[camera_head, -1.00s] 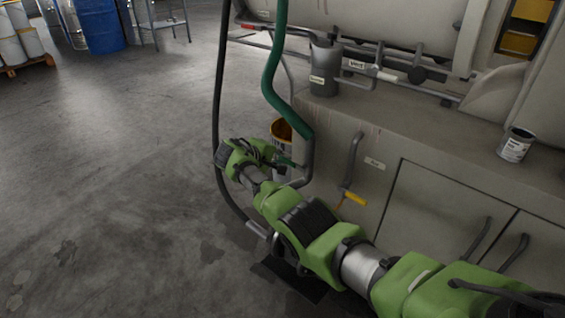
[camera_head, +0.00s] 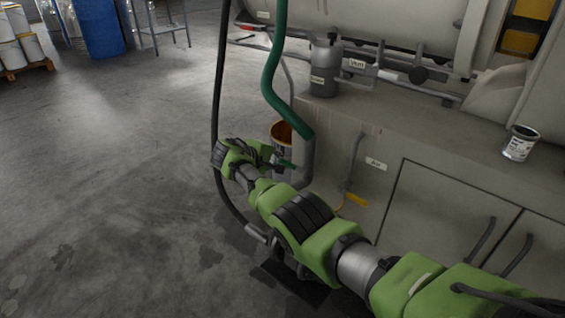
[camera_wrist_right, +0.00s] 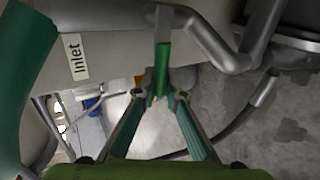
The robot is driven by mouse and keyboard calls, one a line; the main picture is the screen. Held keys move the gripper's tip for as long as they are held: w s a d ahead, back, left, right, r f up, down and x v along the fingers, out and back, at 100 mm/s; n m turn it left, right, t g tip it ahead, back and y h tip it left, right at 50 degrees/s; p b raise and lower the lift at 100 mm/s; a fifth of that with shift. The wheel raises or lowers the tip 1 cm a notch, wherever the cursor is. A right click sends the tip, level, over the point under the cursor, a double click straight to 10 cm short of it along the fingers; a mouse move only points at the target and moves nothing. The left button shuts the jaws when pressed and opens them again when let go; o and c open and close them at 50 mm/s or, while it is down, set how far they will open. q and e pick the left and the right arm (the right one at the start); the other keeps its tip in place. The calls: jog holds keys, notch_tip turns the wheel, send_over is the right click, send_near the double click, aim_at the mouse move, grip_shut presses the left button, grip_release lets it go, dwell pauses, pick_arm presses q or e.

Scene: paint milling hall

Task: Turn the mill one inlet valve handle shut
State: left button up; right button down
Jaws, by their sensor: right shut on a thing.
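The inlet valve handle (camera_wrist_right: 162,62) has a green grip and a grey metal upper end, and hangs from a grey pipe in the right wrist view. My right gripper (camera_wrist_right: 160,88) is shut on the lower part of the green grip. A white label reading "Inlet" (camera_wrist_right: 76,58) is on the beige surface left of the handle. In the head view my right gripper (camera_head: 278,160) is at the machine's left corner, and a small green piece of the handle (camera_head: 287,165) shows there. My left gripper is not in view.
A green hose (camera_head: 270,80) runs down to a grey pipe beside the gripper. A dark hose (camera_head: 217,100) hangs left of my arm. A yellow-tipped lever (camera_head: 356,200) is on the cabinet front.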

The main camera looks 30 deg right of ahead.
jog(key=c, duration=2.1)
grip_release()
jog(key=shift+f, duration=0.15)
jog(key=v, duration=1.2)
jog(key=shift+a, duration=0.1)
